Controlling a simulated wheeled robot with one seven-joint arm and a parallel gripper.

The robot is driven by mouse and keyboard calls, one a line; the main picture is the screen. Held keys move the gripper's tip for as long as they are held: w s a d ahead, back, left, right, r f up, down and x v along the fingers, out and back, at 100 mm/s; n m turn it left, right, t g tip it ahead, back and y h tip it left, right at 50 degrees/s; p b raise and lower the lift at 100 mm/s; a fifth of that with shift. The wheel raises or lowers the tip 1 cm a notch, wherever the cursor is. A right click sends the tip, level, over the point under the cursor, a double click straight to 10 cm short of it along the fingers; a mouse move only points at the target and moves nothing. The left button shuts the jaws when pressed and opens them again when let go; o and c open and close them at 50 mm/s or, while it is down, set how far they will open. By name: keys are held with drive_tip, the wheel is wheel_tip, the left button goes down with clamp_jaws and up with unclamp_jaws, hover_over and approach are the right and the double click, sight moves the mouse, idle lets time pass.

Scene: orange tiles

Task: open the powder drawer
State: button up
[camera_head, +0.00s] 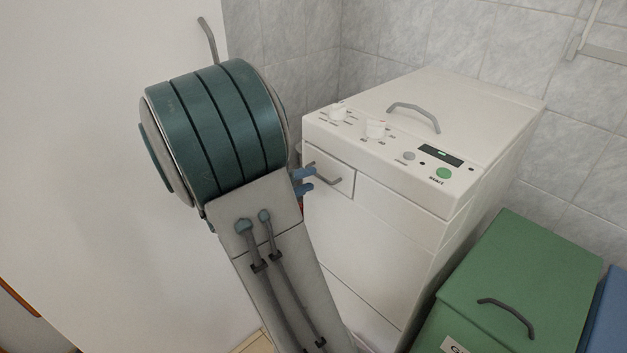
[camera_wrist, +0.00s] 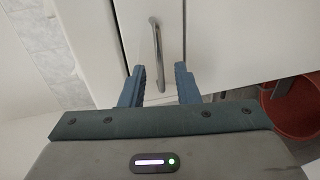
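The powder drawer (camera_head: 331,172) is a small white front at the upper left of the white washing machine (camera_head: 378,230), and it looks closed. Its grey bar handle (camera_head: 325,177) shows in the head view. In the wrist view the handle (camera_wrist: 157,55) runs up the picture, its lower end between my fingers. My gripper (camera_head: 304,181) is in front of the drawer, its blue fingertips beside the handle. In the wrist view my gripper (camera_wrist: 160,72) is open, one finger on each side of the handle, with gaps visible. My arm hides part of the machine's left side.
The machine's top carries knobs (camera_head: 376,129), a green button (camera_head: 443,173) and a lid handle (camera_head: 414,112). A green bin (camera_head: 535,270) stands to the right, a blue one (camera_head: 610,315) beyond it. A red bucket (camera_wrist: 295,108) shows at right in the wrist view. A tiled wall is behind.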

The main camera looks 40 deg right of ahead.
sight(338, 164)
drive_tip(key=shift+x, duration=1.55)
drive_tip(key=shift+c, duration=0.3)
clamp_jaws()
